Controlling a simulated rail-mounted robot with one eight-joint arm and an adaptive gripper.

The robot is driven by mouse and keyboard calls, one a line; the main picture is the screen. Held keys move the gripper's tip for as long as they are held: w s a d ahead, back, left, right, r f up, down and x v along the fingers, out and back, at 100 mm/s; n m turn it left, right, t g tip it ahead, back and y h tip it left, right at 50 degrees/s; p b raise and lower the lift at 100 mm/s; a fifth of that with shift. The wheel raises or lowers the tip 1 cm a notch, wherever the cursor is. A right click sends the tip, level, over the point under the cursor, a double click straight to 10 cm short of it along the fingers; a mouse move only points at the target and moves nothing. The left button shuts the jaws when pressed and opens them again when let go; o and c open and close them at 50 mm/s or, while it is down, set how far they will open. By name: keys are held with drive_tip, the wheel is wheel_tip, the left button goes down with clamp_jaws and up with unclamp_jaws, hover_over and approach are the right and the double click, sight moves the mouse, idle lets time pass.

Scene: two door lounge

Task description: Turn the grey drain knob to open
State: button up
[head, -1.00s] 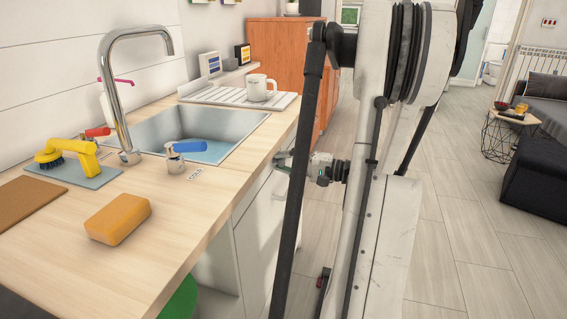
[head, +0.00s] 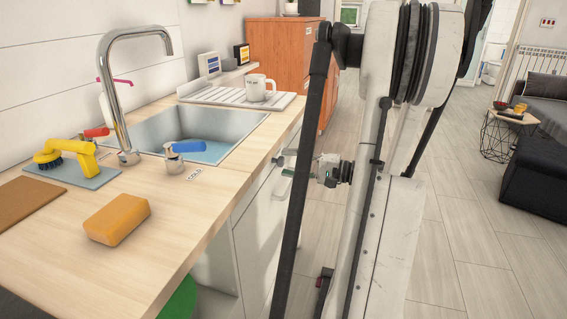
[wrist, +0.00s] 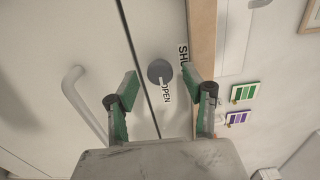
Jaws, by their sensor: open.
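The grey drain knob (wrist: 159,71) is a round knob on a pale front panel in the wrist view. The label OPEN (wrist: 166,93) is just below it and SHUT (wrist: 183,54) is to its upper right, partly covered by a finger. My gripper (wrist: 159,77) is open, its green-padded fingers on either side of the knob in the picture, with no visible contact. In the head view my gripper (head: 284,161) is beside the cabinet front below the counter edge, partly behind a dark bar of my arm. I cannot make out the knob in the head view.
The sink (head: 190,128) holds water. A yellow sponge (head: 117,219) lies on the counter. A pale bar handle (wrist: 80,100) is left of the knob. Floor right of the cabinet is clear.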

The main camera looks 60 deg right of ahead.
drive_tip(key=v, duration=0.9)
drive_tip(key=shift+s, duration=0.4)
drive_tip(key=shift+d, duration=0.15)
